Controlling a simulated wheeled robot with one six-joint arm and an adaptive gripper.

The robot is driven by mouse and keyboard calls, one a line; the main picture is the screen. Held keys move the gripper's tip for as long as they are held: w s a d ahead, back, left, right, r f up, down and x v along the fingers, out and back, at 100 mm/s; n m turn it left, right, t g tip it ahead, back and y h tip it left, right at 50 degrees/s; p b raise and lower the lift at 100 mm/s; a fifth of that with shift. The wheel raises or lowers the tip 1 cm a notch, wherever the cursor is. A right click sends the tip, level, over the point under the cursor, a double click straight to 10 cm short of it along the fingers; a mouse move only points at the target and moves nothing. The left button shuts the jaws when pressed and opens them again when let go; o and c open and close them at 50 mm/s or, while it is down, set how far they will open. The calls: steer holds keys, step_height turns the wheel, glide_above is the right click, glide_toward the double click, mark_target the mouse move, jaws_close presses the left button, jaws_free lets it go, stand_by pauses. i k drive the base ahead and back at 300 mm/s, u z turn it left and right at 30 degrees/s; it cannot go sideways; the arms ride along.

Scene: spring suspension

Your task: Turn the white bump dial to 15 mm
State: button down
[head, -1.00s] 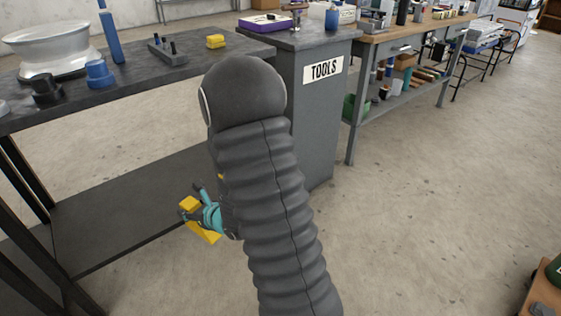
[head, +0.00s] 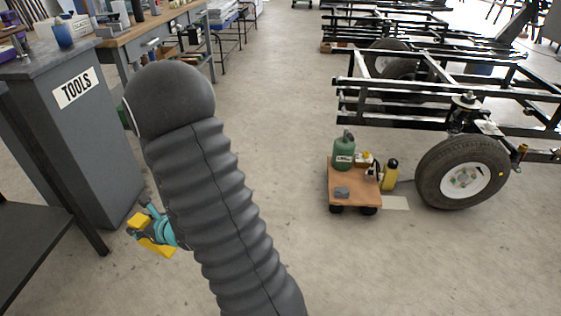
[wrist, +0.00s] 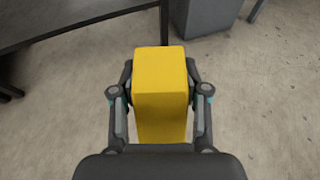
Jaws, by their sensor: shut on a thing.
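No white bump dial can be made out in either view. My gripper (wrist: 160,105) is shut on a yellow block (wrist: 160,75), one finger on each side of it, in the wrist view. In the head view my gripper (head: 152,228) and the yellow block (head: 153,247) show at the lower left, held above the floor, partly hidden behind my own arm. A wheel with a black tyre (head: 437,183) is mounted on a black metal frame (head: 400,108) at the right.
A grey tools cabinet (head: 90,135) and a dark bench (head: 40,200) are at the left. The floor between is clear.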

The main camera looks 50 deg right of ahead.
mark_target(490, 125)
steer(key=z, duration=0.6)
steer(key=i, duration=0.5)
steer(key=z, duration=1.65)
steer(key=i, duration=1.45)
steer(key=z, duration=0.7)
